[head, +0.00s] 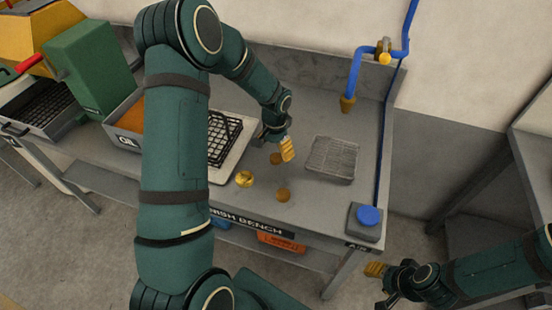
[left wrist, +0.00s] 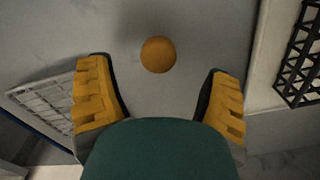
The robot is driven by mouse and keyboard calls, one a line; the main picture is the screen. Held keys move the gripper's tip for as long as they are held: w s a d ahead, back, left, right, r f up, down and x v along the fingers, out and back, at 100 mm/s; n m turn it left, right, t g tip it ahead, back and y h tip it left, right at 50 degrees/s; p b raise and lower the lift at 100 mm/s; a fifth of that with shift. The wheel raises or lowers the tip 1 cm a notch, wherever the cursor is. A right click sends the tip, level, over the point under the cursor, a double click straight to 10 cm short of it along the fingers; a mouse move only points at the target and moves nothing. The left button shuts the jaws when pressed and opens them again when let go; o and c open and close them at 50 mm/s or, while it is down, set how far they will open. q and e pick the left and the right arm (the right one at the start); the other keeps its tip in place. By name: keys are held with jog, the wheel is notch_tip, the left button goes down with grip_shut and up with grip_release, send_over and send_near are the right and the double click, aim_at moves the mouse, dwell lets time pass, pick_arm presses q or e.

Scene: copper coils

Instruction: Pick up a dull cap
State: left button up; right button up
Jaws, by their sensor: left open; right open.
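Two dull brown-orange caps lie on the grey bench in the head view: one dull cap (head: 276,158) right beside my left gripper, another dull cap (head: 283,194) nearer the front edge. A shiny gold cap (head: 244,179) lies to their left. My left gripper (head: 287,149) is open, with yellow fingers pointing down over the bench. In the left wrist view a dull cap (left wrist: 158,54) sits ahead of the open fingers, between their lines and apart from both; I cannot tell which of the two it is. My right gripper (head: 375,269) is open and empty, off the bench's front right.
A silver wire basket (head: 332,158) stands right of my left gripper. A black grid rack (head: 222,137) on a pale tray lies to its left. A box with a blue button (head: 368,216) sits at the front right corner, below a blue pipe (head: 353,75).

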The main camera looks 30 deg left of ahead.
aim_at(276, 157)
pick_arm(q)
notch_tip(276, 157, down, 4)
jog(key=shift+w+d+f, duration=0.1)
jog(key=c, duration=1.3)
